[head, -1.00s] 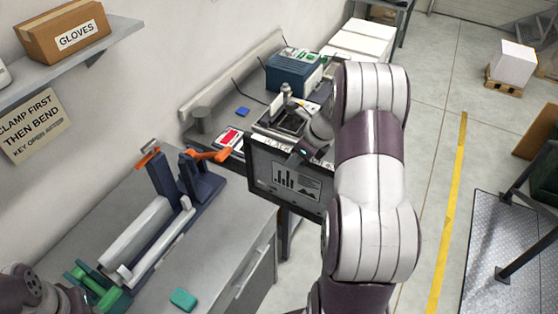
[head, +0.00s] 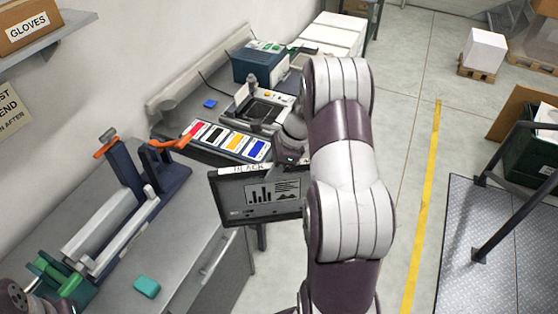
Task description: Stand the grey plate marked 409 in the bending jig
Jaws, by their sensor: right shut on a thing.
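My right gripper (head: 290,158) is shut on the top edge of a dark grey plate (head: 235,200). The plate hangs upright in front of the far bench, printed with a bar chart and labelled BLACK along its top edge; I cannot read 409 on it. The bending jig (head: 125,165) stands on the near bench at left, blue with long grey bars and orange handles. The plate is to the right of the jig and apart from it. My left arm's wrist shows in the lower left corner, beside the jig's green part (head: 48,275); its fingertips are not clear.
A teal block (head: 147,287) lies on the near bench (head: 190,255). The far bench holds a row of colour-marked ink units (head: 225,139), a grey fixture (head: 265,108) and a dark blue box (head: 258,65). A shelf with a gloves box (head: 28,27) is at upper left.

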